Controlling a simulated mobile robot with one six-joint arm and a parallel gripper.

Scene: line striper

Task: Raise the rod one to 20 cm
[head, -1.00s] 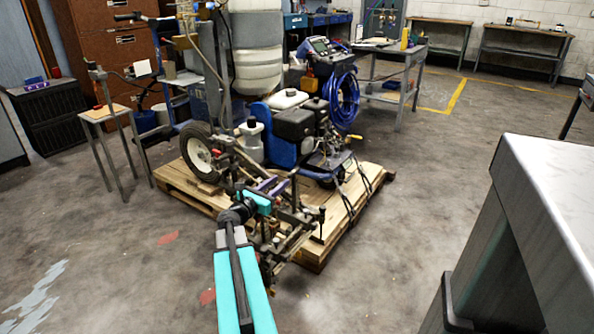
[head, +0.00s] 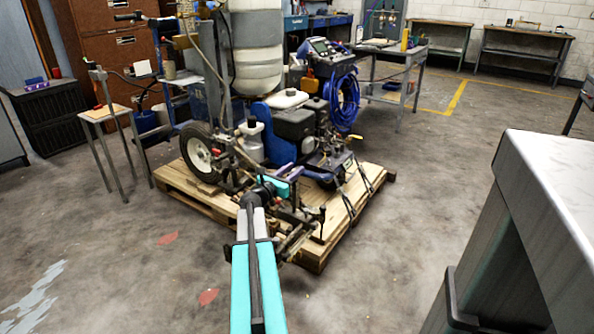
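The line striper (head: 292,130), blue and black with several rods and brackets at its front, stands on a wooden pallet (head: 345,222). An upright dark rod with a knob (head: 321,224) shows at the front right of the machine. I cannot tell whether it is rod one. My teal and grey arm reaches in from the bottom to the machine's front bars. My gripper (head: 291,186) is at the arm's far end among these bars. It is small and partly hidden by my wrist, so its fingers and any contact are unclear.
A grey-topped table (head: 555,190) stands close on the right. A small stand (head: 108,113) and a black cabinet (head: 48,115) are at the left. Benches (head: 520,48) line the back wall. The floor right of the pallet is clear.

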